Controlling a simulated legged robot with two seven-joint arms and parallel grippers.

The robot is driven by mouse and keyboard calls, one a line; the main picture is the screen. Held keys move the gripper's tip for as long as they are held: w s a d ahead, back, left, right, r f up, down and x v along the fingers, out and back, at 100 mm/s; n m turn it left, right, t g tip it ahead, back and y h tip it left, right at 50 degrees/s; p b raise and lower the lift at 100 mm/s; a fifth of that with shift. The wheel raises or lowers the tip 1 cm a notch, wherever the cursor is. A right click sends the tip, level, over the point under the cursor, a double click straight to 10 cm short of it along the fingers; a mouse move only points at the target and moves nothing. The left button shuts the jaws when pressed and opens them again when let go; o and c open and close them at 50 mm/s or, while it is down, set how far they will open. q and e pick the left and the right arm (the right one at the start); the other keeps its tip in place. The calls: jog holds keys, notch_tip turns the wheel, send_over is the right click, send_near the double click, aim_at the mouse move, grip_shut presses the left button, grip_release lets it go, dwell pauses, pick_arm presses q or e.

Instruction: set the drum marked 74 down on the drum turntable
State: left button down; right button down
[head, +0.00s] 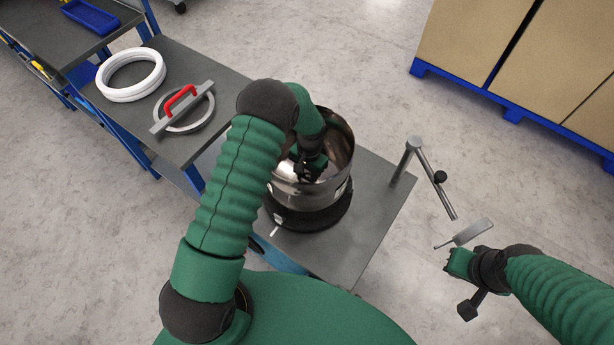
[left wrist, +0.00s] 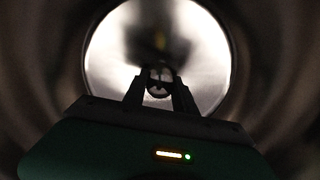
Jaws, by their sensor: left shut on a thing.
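The drum (head: 300,193) is a shiny steel open-topped cylinder, upright over the round black turntable (head: 333,221) on the grey cart. I cannot tell whether its base touches the turntable. No number is readable on it. My left gripper (head: 309,172) reaches down inside the drum through its open top. In the left wrist view its fingers (left wrist: 158,88) are closed around a small round part in front of the bright drum interior (left wrist: 110,55); I take this as part of the drum. My right gripper (head: 449,262) is off the cart's right side; its jaws are unclear.
A grey post (head: 413,146) with a jointed rod stands at the cart's right edge. A grey paddle (head: 473,231) is beside my right gripper. White rings (head: 131,75) and a red-handled lid (head: 184,100) lie on the left bench. Boxes (head: 545,60) stand back right.

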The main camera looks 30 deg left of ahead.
pick_arm(q)
jog(key=shift+w, duration=0.1)
jog(key=c, duration=0.9)
grip_release()
jog(key=shift+r, duration=0.1)
jog(key=r+p, duration=0.2)
jog(key=r, duration=0.6)
jog(key=r+p, duration=0.3)
jog(key=r, duration=0.4)
jog(key=w+r+p, duration=0.1)
jog(key=r+p, duration=0.1)
jog(key=r, duration=0.6)
jog(key=shift+w+d+r+p, duration=0.1)
jog(key=shift+r+p, duration=0.2)
jog(key=shift+p, duration=0.05)
